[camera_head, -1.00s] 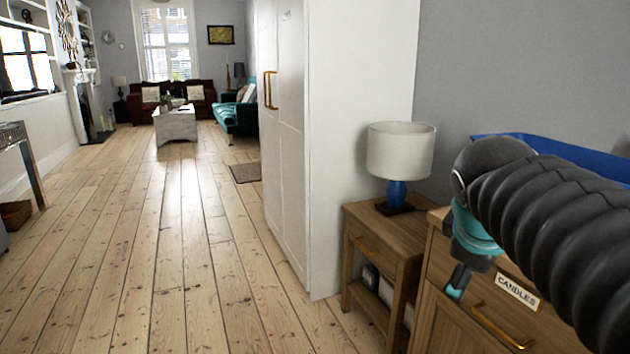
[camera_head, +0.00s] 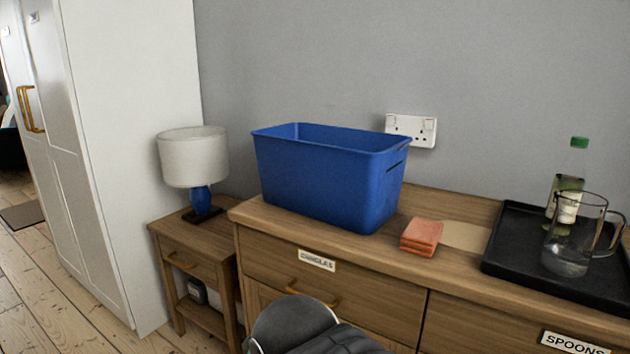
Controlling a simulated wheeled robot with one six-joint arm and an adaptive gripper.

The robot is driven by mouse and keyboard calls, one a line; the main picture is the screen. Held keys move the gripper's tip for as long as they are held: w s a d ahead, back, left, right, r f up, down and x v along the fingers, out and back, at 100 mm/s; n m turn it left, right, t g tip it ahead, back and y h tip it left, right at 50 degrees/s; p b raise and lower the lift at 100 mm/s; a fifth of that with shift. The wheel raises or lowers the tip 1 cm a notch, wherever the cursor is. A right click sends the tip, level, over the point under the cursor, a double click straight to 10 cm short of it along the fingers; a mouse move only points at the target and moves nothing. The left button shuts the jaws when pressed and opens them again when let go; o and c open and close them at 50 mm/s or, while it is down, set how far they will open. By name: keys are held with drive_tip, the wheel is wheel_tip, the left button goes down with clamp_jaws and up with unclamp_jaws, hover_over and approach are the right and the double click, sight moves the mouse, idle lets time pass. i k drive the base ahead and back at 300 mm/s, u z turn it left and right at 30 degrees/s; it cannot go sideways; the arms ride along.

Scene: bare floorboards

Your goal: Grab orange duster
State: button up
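The orange duster (camera_head: 421,236) is a small folded cloth stack. It lies on the wooden dresser top, just right of the blue bin and left of the black tray. My arm shows at the bottom middle of the head view as a dark grey rounded link, in front of the dresser and below the duster. My gripper's fingers are not visible, so whether it is open or shut does not show.
A tall open blue bin (camera_head: 330,178) stands left of the duster. A black tray (camera_head: 508,262) with a glass jug (camera_head: 572,240) and a green-capped bottle (camera_head: 567,190) stands to the right. A lamp (camera_head: 194,160) is on a side table (camera_head: 165,234) by a white wardrobe (camera_head: 120,150).

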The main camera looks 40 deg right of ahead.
sight(423, 236)
drive_tip(key=z, duration=4.05)
drive_tip(key=k, duration=1.7)
drive_tip(key=u, duration=0.15)
